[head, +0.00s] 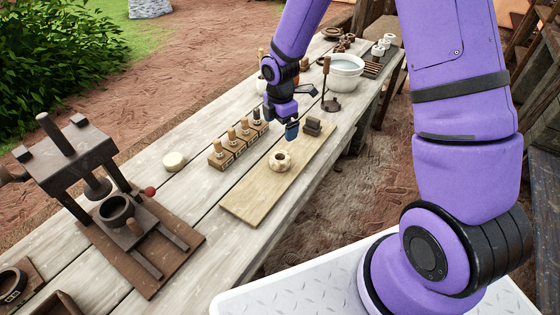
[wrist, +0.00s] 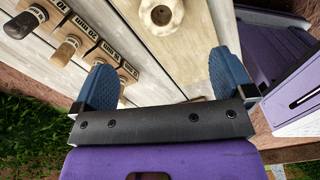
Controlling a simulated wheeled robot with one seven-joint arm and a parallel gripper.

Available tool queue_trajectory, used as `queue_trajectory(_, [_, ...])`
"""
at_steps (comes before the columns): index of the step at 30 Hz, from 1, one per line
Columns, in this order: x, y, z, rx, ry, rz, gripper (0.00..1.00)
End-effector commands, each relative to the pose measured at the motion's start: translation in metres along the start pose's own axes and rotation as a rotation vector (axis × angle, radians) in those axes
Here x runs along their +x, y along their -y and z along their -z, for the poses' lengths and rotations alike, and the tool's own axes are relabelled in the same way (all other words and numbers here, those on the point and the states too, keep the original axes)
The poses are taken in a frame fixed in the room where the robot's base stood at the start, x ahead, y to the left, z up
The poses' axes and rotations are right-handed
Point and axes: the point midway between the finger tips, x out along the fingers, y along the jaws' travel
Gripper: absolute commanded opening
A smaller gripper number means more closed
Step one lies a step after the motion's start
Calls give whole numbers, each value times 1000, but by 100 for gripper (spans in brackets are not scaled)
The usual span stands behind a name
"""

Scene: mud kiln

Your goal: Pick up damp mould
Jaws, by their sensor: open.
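A pale, round, faceted piece with a hole in its top (head: 280,160), perhaps the damp mould, sits on a light wooden board (head: 245,204). It also shows at the top edge of the wrist view (wrist: 161,14), partly cut off. A dark stepped block (head: 312,127) stands farther back on the same board; I cannot tell for sure which piece is the damp mould. My gripper (head: 292,131) is over the far part of the board, close to the dark block. In the wrist view its blue fingers (wrist: 162,80) are wide apart with nothing between them.
A rack of wooden-handled pieces marked in mm (head: 232,147) stands left of the board. A dark press (head: 115,212) and a pale disc (head: 174,161) are at the near left. A white bowl (head: 345,72) and a dark stand (head: 329,88) are behind my gripper.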

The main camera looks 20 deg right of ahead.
Motion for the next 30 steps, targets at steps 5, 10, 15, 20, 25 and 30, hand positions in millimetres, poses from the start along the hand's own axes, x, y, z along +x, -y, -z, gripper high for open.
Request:
queue_trajectory(5, [24, -3, 5, -74, -17, 15, 100])
queue_trajectory(10, [44, -3, 7, -89, -20, 20, 100])
queue_trajectory(15, [69, -2, 7, -88, -20, 19, 100])
queue_trajectory(20, [81, -2, 7, -86, -19, 17, 100])
queue_trajectory(25, [94, 0, 8, -86, -20, 19, 100])
queue_trajectory(30, [118, 2, 8, -86, -19, 19, 100])
